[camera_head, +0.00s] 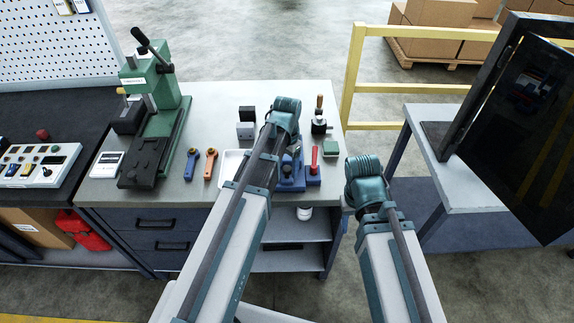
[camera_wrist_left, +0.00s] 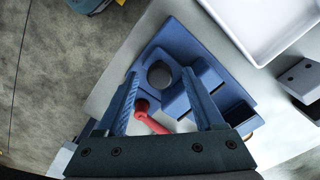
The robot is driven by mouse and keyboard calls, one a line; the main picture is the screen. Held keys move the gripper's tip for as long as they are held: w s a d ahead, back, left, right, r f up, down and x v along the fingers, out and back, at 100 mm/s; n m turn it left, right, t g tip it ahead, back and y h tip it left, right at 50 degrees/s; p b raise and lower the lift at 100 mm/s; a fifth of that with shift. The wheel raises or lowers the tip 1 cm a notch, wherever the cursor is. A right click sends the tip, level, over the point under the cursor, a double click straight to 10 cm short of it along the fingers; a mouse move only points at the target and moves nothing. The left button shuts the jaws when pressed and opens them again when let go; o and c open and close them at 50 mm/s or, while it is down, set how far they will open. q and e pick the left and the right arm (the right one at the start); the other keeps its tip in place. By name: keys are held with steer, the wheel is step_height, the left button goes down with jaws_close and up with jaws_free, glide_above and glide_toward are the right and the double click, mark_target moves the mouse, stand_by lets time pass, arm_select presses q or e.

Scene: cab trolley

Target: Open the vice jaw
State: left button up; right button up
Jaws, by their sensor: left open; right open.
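The blue vice (camera_head: 291,184) stands near the front right edge of the grey worktop, partly hidden by my left arm. Its red lever (camera_head: 314,156) stands up at its right side. In the left wrist view the blue vice (camera_wrist_left: 180,55) shows a round opening and stepped blocks. The red lever (camera_wrist_left: 150,119) appears between the fingers of my left gripper (camera_wrist_left: 162,90), which is open and holds nothing. Whether a finger touches the vice I cannot tell. My right gripper (camera_head: 364,184) is right of the worktop, its fingers hidden beneath the wrist.
A white tray (camera_head: 229,168) lies left of the vice. Dark and grey blocks (camera_head: 246,125), a black-knobbed device (camera_head: 319,126) and a green block (camera_head: 331,148) are nearby. A green press (camera_head: 158,110) stands at left. A yellow rail (camera_head: 352,75) is behind right.

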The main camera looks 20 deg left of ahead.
arm_select(q)
steer(key=shift+r, duration=0.1)
step_height(320, 180, up, 14)
steer(key=p, duration=1.3)
steer(key=shift+f+p, duration=0.2)
steer(key=shift+p, duration=0.2)
steer(key=s+d+f+n+b, duration=0.1)
steer(key=s+d+f+b, duration=0.4)
steer(key=s+f+b, duration=0.1)
steer(key=s+d+f+n+y+b, duration=0.1)
steer(key=s+d+f+b, duration=0.4)
steer(key=s, duration=0.4)
steer(key=shift+s+d+f+b, duration=0.3)
steer(key=shift+d+f+b, duration=0.1)
steer(key=shift+f+b, duration=0.1)
